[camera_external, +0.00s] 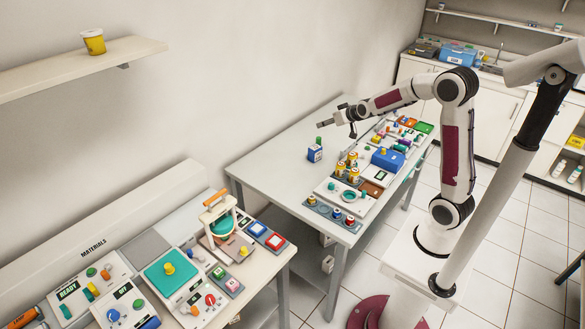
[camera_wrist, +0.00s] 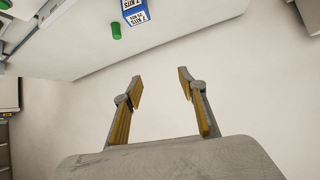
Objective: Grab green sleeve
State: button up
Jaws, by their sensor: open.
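A small green cylinder, which looks like the green sleeve (camera_external: 319,140), stands on the table just beyond the blue and white box in the external view. It also shows in the wrist view (camera_wrist: 116,31) at the upper left, beside the box and apart from my fingers. My gripper (camera_external: 337,127) is over the table, above and slightly right of the green sleeve. In the wrist view my gripper (camera_wrist: 160,80) has its two fingers spread with nothing between them; wall lies behind them.
The blue and white box (camera_external: 315,154), lettered "KITS" in the wrist view (camera_wrist: 135,13), is close to the green sleeve. Trays with bottles (camera_external: 349,172), a blue case (camera_external: 388,158) and small coloured items fill the table's right side. The table's left part (camera_external: 270,160) is bare.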

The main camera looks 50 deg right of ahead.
jog(key=w+d+f+m+t+h, duration=0.1)
jog(key=w+d+f, duration=0.4)
jog(key=d+f, duration=0.2)
jog(key=w+d+f+m+t+h, duration=0.1)
jog(key=w+d+f+h, duration=0.1)
jog(key=w+d+f, duration=0.3)
jog(key=d+f, duration=0.2)
jog(key=d, duration=0.1)
jog(key=shift+d+h, duration=0.3)
jog(key=shift+w, duration=0.1)
send_near(319, 138)
jog(key=shift+w+d, duration=0.45)
jog(key=shift+w, duration=0.3)
jog(key=shift+w+d, duration=0.4)
jog(key=shift+w, duration=0.4)
jog(key=shift+f, duration=0.1)
jog(key=shift+f, duration=0.5)
jog(key=shift+x, duration=2.5)
